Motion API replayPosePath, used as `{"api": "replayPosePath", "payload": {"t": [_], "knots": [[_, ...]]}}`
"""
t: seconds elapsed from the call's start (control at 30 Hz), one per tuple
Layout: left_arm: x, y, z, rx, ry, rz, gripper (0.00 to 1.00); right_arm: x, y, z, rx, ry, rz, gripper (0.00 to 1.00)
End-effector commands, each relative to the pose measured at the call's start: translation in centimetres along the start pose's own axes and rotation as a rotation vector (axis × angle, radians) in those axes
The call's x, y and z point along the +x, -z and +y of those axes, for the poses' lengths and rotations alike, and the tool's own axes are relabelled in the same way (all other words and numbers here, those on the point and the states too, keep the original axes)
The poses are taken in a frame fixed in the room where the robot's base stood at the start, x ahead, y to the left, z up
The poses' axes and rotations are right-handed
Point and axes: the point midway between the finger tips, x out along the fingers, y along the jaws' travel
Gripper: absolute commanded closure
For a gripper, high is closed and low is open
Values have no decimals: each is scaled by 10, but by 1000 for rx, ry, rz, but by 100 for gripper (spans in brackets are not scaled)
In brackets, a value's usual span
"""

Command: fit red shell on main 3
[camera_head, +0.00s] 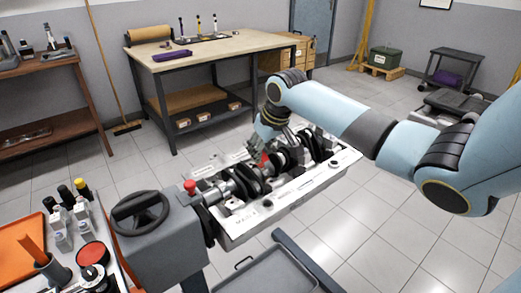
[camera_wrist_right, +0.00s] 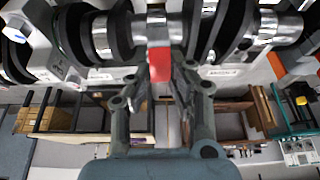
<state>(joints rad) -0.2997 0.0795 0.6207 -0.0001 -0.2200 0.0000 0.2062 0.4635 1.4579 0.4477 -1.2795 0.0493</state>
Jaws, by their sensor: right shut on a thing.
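The pale engine block (camera_head: 305,197) lies on its stand with the dark and silver crankshaft (camera_head: 228,188) along it. My right gripper (camera_head: 263,154) reaches down over the middle of the crankshaft, shut on the red shell (camera_head: 264,158). In the right wrist view the red shell (camera_wrist_right: 159,63) sits between the fingertips, right at a silver journal (camera_wrist_right: 157,28) between dark crank webs. Whether the shell touches the journal or its seat is unclear. The main labels are too small to read surely. My left gripper is not in view.
A grey stand with a black handwheel (camera_head: 140,212) and a red knob (camera_head: 190,187) adjoins the block's left end. A grey tray (camera_head: 270,278) is in front. Bottles (camera_head: 72,212) and an orange tray (camera_head: 22,245) are at left. A workbench (camera_head: 215,52) stands behind; open floor lies right.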

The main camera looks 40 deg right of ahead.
Motion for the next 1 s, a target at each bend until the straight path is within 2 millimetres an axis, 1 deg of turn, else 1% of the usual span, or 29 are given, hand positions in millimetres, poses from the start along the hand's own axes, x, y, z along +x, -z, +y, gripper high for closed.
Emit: {"api": "replayPosePath", "payload": {"t": [1.0], "knots": [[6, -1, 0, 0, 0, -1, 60, 14, -6, 0, 0, 0, 0, 100]]}}
